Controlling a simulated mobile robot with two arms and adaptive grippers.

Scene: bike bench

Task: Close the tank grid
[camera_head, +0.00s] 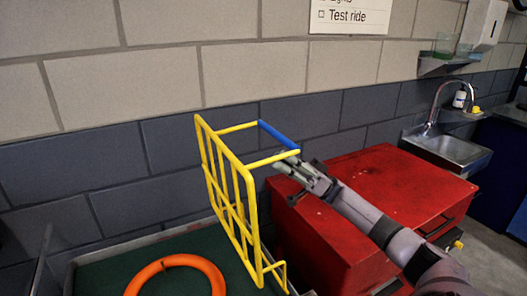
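The yellow tank grid (239,200) stands raised, nearly upright and tilted, along the right side of the tank (140,241). A blue bar (279,135) joins two yellow rods that stick out from the grid's upper part, to the right. The tank has a pale rim and a dark green inside, and its top is uncovered. An orange ring (213,272) is in it. My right gripper (284,163) is by the near end of the blue bar, over the red cabinet. Its fingers are small and overlapped, so I cannot tell their opening or contact. My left gripper is out of view.
A red cabinet (400,185) stands right of the tank, under my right arm. A sink (450,148) with a tap is behind it at the right. A block wall (90,165) closes off the back. The air above the tank, left of the grid, is clear.

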